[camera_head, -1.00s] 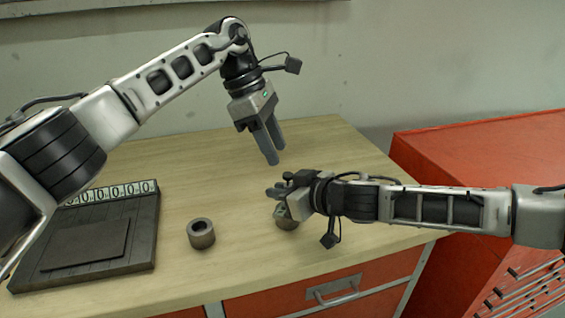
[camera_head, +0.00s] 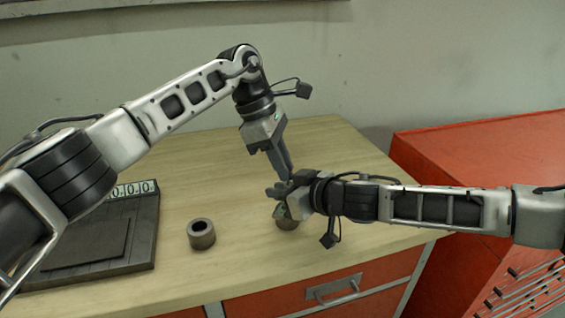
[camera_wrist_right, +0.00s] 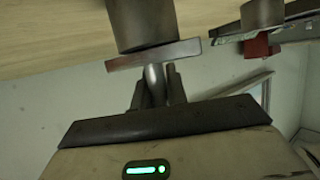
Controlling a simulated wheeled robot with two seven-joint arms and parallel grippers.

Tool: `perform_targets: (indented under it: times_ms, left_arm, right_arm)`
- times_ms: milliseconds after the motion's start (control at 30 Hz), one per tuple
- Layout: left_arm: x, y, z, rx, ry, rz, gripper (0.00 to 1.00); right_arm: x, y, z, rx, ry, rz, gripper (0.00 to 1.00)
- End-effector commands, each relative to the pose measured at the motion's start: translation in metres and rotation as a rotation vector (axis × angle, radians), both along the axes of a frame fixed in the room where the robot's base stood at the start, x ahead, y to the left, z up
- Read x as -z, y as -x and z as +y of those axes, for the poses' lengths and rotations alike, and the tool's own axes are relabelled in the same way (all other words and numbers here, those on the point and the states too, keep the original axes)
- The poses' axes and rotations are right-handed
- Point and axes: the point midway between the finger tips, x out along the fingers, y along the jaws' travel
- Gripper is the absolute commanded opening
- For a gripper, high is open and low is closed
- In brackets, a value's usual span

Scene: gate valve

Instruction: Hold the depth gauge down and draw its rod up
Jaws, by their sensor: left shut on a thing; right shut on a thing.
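The depth gauge shows in the right wrist view as a flat metal crossbar (camera_wrist_right: 153,55) against the end of a dark metal cylinder (camera_wrist_right: 143,22), with a shiny stem at its middle. My right gripper (camera_wrist_right: 157,88) is shut on the gauge at this stem. In the head view the cylinder (camera_head: 288,223) stands on the bench, mostly hidden by my right gripper (camera_head: 280,193). My left gripper (camera_head: 289,178) points down from above, shut on the top of the gauge's rod. The fingers hide most of the rod.
A hollow metal ring (camera_head: 201,234) stands on the wooden bench (camera_head: 220,285) to the left. A red cabinet (camera_head: 470,150) stands at the right. The bench behind the grippers is clear.

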Motion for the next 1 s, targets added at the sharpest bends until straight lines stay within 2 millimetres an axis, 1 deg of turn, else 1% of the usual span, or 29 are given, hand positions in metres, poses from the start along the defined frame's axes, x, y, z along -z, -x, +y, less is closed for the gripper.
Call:
perform_targets:
  times_ms: [33,133,400,433,467,500,800,867,967,1000]
  left_arm:
    - [-0.007,-0.001,0.0,0.0,0.002,-0.003,0.0]
    - [-0.02,0.0,0.0,0.0,0.002,-0.003,0.0]
    - [-0.023,0.0,0.0,0.0,0.004,-0.001,0.0]
    - [-0.023,0.0,0.0,0.001,0.004,-0.002,0.27]
    - [-0.023,0.0,0.0,0.001,0.004,-0.002,0.35]
    - [-0.023,0.0,0.0,0.001,0.004,-0.002,0.41]
    - [-0.023,0.0,0.0,0.0,0.002,-0.002,0.41]
    - [-0.028,-0.001,0.002,0.0,0.003,-0.003,0.41]
    - [-0.04,-0.002,0.007,-0.002,0.003,-0.003,0.41]
    - [-0.048,-0.003,0.01,-0.002,0.004,-0.004,0.41]
  right_arm:
    - [0.0,0.0,0.0,0.0,0.001,-0.001,0.0]
    - [0.0,0.0,0.0,0.0,0.001,-0.001,0.0]
    - [0.002,0.0,-0.001,0.001,0.003,0.002,0.0]
    - [0.002,0.0,-0.001,0.001,0.003,0.003,0.0]
    - [0.002,0.0,-0.001,0.001,0.003,0.003,0.0]
    - [0.002,0.0,-0.001,0.001,0.003,0.003,0.0]
    - [0.001,0.0,-0.001,0.001,0.002,0.001,0.0]
    - [0.001,0.0,0.0,0.001,0.002,0.001,0.0]
    - [0.001,0.0,0.0,0.001,0.002,0.001,0.0]
    - [0.001,0.0,0.0,0.001,0.001,0.0,0.0]
